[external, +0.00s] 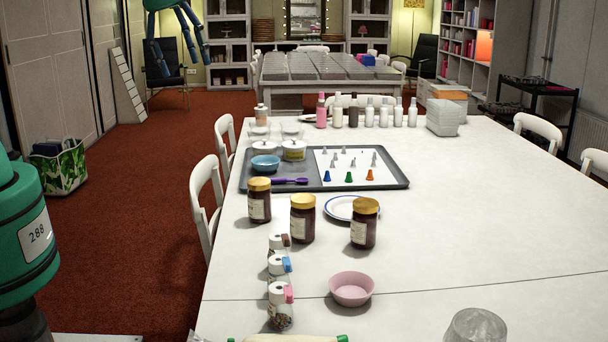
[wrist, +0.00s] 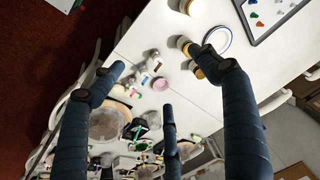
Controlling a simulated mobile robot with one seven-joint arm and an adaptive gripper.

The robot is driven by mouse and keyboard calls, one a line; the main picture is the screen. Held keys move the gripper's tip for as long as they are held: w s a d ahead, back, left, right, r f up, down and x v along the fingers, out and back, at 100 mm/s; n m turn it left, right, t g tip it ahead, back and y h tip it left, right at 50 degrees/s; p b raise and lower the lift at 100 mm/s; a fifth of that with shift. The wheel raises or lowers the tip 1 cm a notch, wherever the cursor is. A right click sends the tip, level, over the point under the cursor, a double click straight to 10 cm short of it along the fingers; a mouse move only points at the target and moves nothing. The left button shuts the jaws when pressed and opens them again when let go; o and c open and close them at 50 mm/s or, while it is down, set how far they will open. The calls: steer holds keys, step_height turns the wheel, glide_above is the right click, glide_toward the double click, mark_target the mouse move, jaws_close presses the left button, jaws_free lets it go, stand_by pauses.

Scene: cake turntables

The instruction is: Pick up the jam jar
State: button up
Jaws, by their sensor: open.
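Three dark jam jars with gold lids stand upright on the white table: a left jar (external: 259,205), a middle jar (external: 302,223) and a right jar (external: 364,229). My gripper (external: 183,62) is open and empty. It hangs high at the upper left of the external view, well apart from the jars. In the wrist view its dark blue fingers (wrist: 157,82) are spread wide. Gold-lidded jars show at the top (wrist: 191,7) and beside the right finger (wrist: 183,42); that finger partly hides the jars there.
A grey tray (external: 395,181) with cones and a blue bowl (external: 265,162) lies behind the jars. A white plate (external: 341,208) is beside the right jar. Several shakers (external: 280,305) and a pink bowl (external: 351,289) stand in front. Chairs line the left edge.

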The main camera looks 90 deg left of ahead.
steer(key=w+a+f, duration=0.4)
steer(key=w+f, duration=0.1)
steer(key=g, duration=0.3)
glide_above(259, 181)
steer(key=shift+m+h, duration=0.3)
steer(key=shift+m, duration=0.1)
step_height(259, 181, down, 23)
steer(key=shift+d+f+p, duration=0.1)
steer(key=shift+p, duration=0.35)
steer(key=shift+a+f, duration=0.25)
steer(key=shift+f, duration=0.2)
steer(key=shift+f+b, duration=0.45)
steer(key=shift+f, duration=3.85)
steer(key=shift+f, duration=0.1)
steer(key=shift+d+f+b, duration=0.2)
steer(key=shift+f+b, duration=0.25)
steer(key=shift+f, duration=2.05)
